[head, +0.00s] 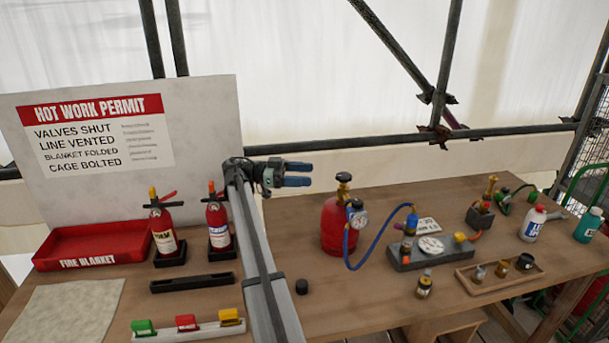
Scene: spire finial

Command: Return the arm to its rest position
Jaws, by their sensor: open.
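My gripper (297,175) is at the upper middle of the head view, with its dark blue fingers pointing right. It is open and holds nothing. It hangs above the wooden table, left of the red gas cylinder (342,228) and apart from it. My grey arm runs from the bottom edge up to the gripper. The arm covers part of the table and passes close in front of the right one of two red extinguishers (217,225).
A red fire blanket tray (95,262), another extinguisher (163,230) and a permit board (200,120) stand left. A gauge block (432,262), blue hose (382,248) and wooden tray (497,289) with small parts lie right. Scaffold poles run behind.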

